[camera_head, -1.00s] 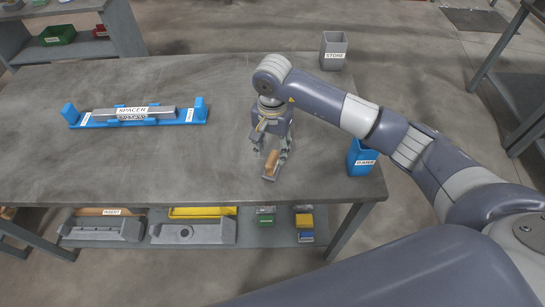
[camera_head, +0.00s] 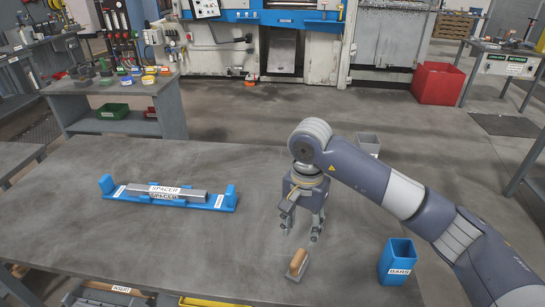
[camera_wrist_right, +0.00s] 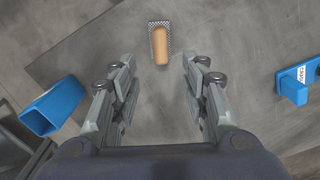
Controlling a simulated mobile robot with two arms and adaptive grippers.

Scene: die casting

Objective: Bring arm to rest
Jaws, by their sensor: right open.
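My right gripper (camera_head: 302,229) is open and empty above the grey table. It points down, and its two fingers also show in the right wrist view (camera_wrist_right: 158,82). A small block with a tan wooden back and a grey base, like a brush (camera_head: 297,264), lies on the table just in front of the fingers and apart from them. It also shows in the right wrist view (camera_wrist_right: 160,42), beyond the fingertips. My right arm reaches in from the right of the head view. My left gripper is not in view.
A blue holder (camera_head: 228,202) with a grey bar labelled SPACER (camera_head: 178,192) lies at the table's left. A blue BARS bin (camera_head: 398,262) stands right of the gripper. A grey bin (camera_head: 368,143) is partly hidden behind my arm. The table's middle (camera_head: 170,245) is clear.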

